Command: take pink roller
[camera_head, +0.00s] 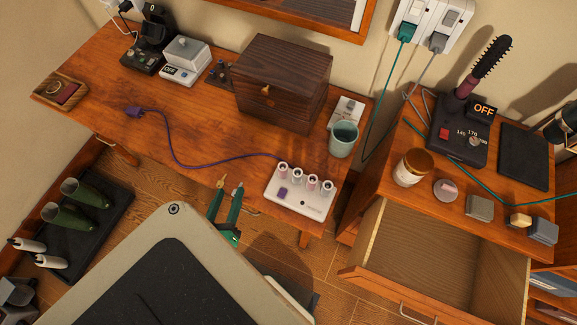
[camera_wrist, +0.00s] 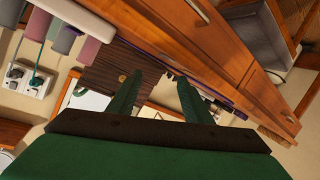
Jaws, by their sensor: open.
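A white roller holder (camera_head: 295,200) stands at the front right corner of the wooden table, with several small upright rollers along its back. One roller, third from the left, looks pinkish (camera_head: 312,184), though the tint is faint. In the wrist view, a pinkish roller (camera_wrist: 88,52) shows at the upper left. My gripper (camera_head: 227,192) has green fingers, set apart and empty, just off the table's front edge and left of the holder. It also shows in the wrist view (camera_wrist: 160,82), with nothing between the fingers.
A purple cord (camera_head: 190,165) runs across the table to the holder. A dark wooden box (camera_head: 283,85) and a pale green mug (camera_head: 343,140) stand behind it. An open drawer (camera_head: 425,265) juts out at right. The front middle of the table is mostly clear.

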